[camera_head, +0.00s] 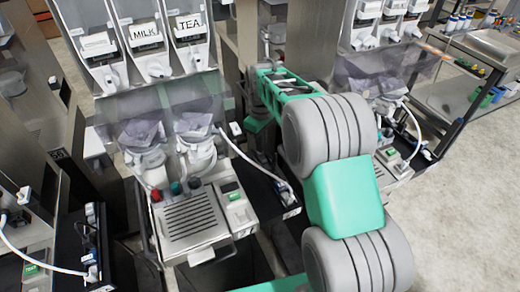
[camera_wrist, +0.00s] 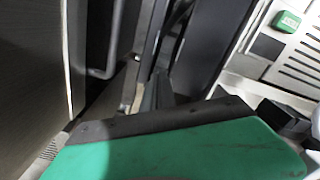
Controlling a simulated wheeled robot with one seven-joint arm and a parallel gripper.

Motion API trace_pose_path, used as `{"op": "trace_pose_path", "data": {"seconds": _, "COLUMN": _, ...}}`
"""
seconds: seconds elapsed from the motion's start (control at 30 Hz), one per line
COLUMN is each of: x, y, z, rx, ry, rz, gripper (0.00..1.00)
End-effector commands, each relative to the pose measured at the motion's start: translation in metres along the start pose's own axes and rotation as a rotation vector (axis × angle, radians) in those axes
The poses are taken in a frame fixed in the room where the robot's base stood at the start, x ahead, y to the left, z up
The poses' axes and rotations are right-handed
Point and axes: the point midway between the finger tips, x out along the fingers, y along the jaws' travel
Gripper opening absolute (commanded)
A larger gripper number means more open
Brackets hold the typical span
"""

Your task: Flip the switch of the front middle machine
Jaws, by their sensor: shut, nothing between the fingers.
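The front middle machine (camera_head: 197,215) stands left of centre in the head view, with a slotted drip tray and MILK and TEA labels on its hoppers. A small green switch (camera_head: 229,187) sits on the panel right of its tray. My gripper is shut and empty. In the head view its green end (camera_head: 260,124) reaches down beside this machine's right side, apart from the switch; its tips are hidden. In the wrist view the narrow fingers (camera_wrist: 158,92) point into a dark gap. A green switch (camera_wrist: 288,21) beside a slotted tray shows at upper right; I cannot tell which machine bears it.
Another dispenser (camera_head: 392,165) stands to the right, partly behind my arm. A white cable with a plug (camera_head: 284,192) lies on the dark ledge right of the middle machine. More machines stand at left (camera_head: 30,225). Open floor (camera_head: 465,200) lies at right.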

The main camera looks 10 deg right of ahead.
Motion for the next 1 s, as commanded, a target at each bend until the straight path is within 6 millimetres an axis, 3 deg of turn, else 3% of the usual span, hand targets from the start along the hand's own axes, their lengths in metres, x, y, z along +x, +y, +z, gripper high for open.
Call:
{"op": "trace_pose_path", "data": {"seconds": 0.5, "x": -0.053, "y": 0.0, "z": 0.0, "rx": 0.0, "ry": 0.001, "rz": 0.001, "gripper": 0.0}}
{"op": "trace_pose_path", "data": {"seconds": 1.0, "x": -0.061, "y": -0.002, "z": 0.003, "rx": 0.014, "ry": 0.009, "rz": 0.008, "gripper": 0.0}}
